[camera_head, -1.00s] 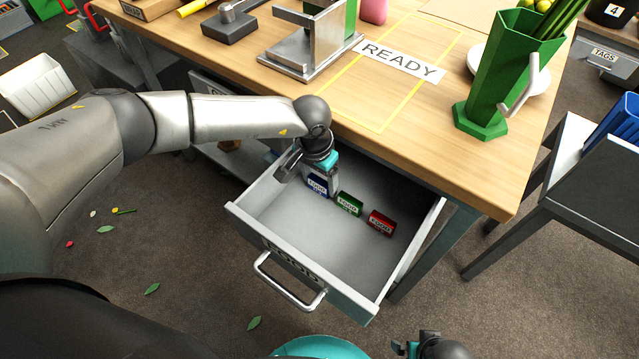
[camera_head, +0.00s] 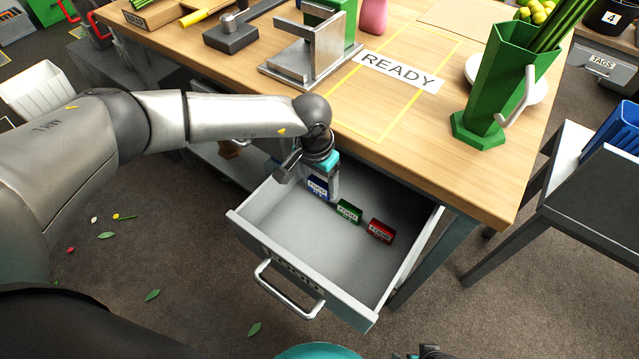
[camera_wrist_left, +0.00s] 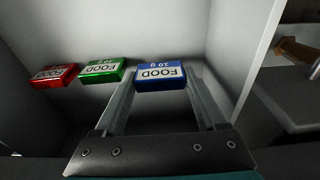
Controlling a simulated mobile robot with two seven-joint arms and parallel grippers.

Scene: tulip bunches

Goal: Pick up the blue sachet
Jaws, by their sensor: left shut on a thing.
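The blue sachet (camera_head: 318,186) has a white FOOD label and is in the open drawer (camera_head: 290,243), at its back left. My left gripper (camera_head: 318,190) reaches down into the drawer and is shut on the blue sachet. In the left wrist view the sachet (camera_wrist_left: 160,75) sits between the two fingertips of the gripper (camera_wrist_left: 162,82). I cannot tell whether it is clear of the drawer floor. My right gripper (camera_head: 430,352) shows only as a sliver at the bottom edge; its fingers are out of view.
A green sachet (camera_head: 349,211) and a red sachet (camera_head: 381,231) stand in the drawer, right of the blue one. The wooden table (camera_head: 420,150) overhangs the drawer's back. A green vase (camera_head: 500,85) stands at the table's right. The drawer's front half is empty.

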